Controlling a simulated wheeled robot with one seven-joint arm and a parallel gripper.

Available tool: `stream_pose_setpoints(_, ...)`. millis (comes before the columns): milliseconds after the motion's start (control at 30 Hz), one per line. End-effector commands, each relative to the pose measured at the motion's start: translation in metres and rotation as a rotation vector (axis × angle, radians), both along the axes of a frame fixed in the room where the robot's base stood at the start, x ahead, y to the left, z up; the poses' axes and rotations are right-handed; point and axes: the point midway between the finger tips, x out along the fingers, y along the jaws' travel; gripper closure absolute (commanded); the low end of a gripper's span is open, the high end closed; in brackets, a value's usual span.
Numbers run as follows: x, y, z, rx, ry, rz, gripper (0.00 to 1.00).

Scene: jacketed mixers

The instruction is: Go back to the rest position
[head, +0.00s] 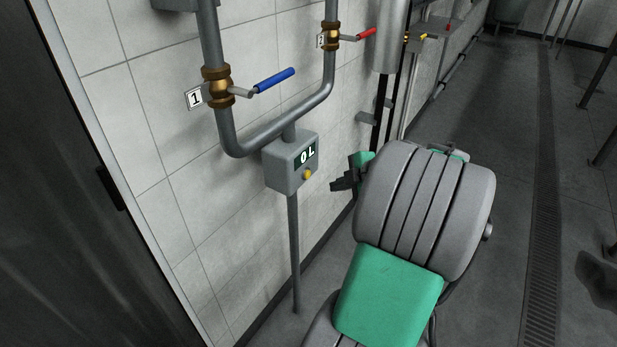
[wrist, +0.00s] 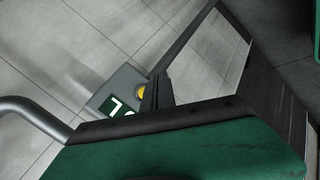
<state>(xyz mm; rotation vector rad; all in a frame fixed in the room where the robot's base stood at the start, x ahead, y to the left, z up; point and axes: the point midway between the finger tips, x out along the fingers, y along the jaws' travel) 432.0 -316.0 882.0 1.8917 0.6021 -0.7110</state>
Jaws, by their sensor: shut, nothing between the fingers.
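My gripper (head: 344,184) shows in the head view as a dark tip left of my grey and green arm, which hides most of it. It is just right of the grey meter box (head: 285,173), apart from it in the picture. In the wrist view my shut fingers (wrist: 152,98) appear in front of the meter box (wrist: 117,91), near its yellow button (wrist: 142,92). I cannot tell whether they touch. Nothing is held. The box display reads "0L" in the head view.
A blue-handled valve (head: 218,88) with a tag "1" and a red-handled valve (head: 330,36) sit on grey pipes before the tiled wall. A dark door (head: 60,190) is at left. Open floor with a drain grate (head: 545,200) lies at right.

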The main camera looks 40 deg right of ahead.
Motion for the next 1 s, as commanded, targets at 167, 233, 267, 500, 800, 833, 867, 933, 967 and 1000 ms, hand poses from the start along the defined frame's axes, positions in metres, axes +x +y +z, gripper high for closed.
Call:
stream_pose_setpoints(167, 0.000, 0.000, 0.000, 0.001, 0.000, 0.001, 1.00)
stream_pose_setpoints(233, 0.000, 0.000, 0.000, 0.000, 0.000, 0.000, 1.00)
stream_pose_setpoints(267, 0.000, 0.000, 0.000, 0.000, 0.000, 0.000, 1.00)
stream_pose_setpoints(500, 0.000, 0.000, 0.000, 0.000, 0.000, 0.000, 1.00)
stream_pose_setpoints(800, 0.018, 0.050, 0.018, 0.086, 0.092, -0.052, 1.00)
stream_pose_setpoints(833, 0.022, 0.069, 0.023, 0.118, 0.129, -0.080, 1.00)
stream_pose_setpoints(867, 0.025, 0.091, 0.029, 0.151, 0.169, -0.115, 1.00)
stream_pose_setpoints(933, 0.025, 0.144, 0.043, 0.230, 0.272, -0.227, 1.00)
stream_pose_setpoints(967, 0.022, 0.166, 0.048, 0.259, 0.313, -0.284, 1.00)
stream_pose_setpoints(1000, 0.014, 0.194, 0.055, 0.297, 0.363, -0.366, 1.00)
